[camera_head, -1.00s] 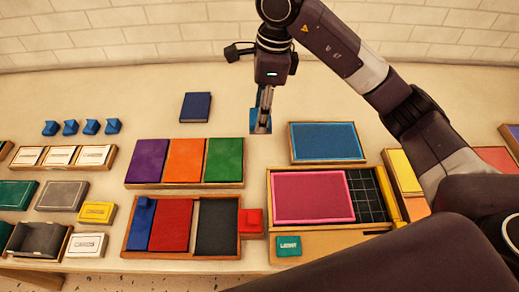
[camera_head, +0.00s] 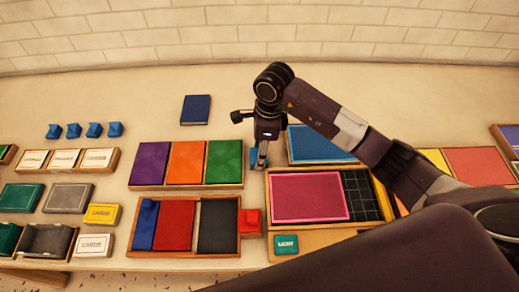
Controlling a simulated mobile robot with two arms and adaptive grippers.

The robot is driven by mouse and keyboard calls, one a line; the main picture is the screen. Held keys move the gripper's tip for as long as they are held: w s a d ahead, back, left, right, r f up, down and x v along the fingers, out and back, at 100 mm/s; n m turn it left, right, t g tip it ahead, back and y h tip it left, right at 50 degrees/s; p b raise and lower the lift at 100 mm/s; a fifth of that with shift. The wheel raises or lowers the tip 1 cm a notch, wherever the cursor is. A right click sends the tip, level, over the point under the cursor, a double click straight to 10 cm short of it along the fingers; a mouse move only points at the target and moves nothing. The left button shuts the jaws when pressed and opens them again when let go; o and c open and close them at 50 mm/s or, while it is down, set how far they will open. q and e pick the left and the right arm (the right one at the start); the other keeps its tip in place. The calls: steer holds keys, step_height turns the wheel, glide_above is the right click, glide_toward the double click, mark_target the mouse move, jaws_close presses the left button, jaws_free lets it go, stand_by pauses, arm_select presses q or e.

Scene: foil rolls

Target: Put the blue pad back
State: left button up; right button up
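My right gripper (camera_head: 261,165) points down between the colour tray and the pink pad's box. Its narrow fingers appear shut on a small blue pad (camera_head: 253,158), of which only a sliver shows beside them; the rest is hidden. A dark blue pad (camera_head: 196,110) lies alone on the table behind the colour tray. Another blue block (camera_head: 144,226) with a raised top sits in the left of the front tray (camera_head: 184,254), beside a red pad (camera_head: 175,225) and a dark grey area (camera_head: 218,226). My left gripper is not in view.
The colour tray (camera_head: 187,188) holds purple, orange and green pads. A large blue panel (camera_head: 310,145) lies behind the pink pad (camera_head: 308,197), partly covered by my arm. A red block (camera_head: 250,222) stands close below the gripper.

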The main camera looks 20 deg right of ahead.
steer(key=shift+f, duration=0.1)
steer(key=o, duration=1.1)
steer(key=shift+o, duration=0.2)
steer(key=shift+r, duration=0.2)
steer(key=shift+w+r, duration=0.1)
steer(key=shift+r, duration=0.15)
step_height(320, 180, up, 11)
steer(key=d+b, duration=0.1)
steer(key=b, duration=0.3)
steer(key=shift+s+d+r, duration=0.15)
steer(key=shift+s+d, duration=0.05)
steer(key=shift+s, duration=0.05)
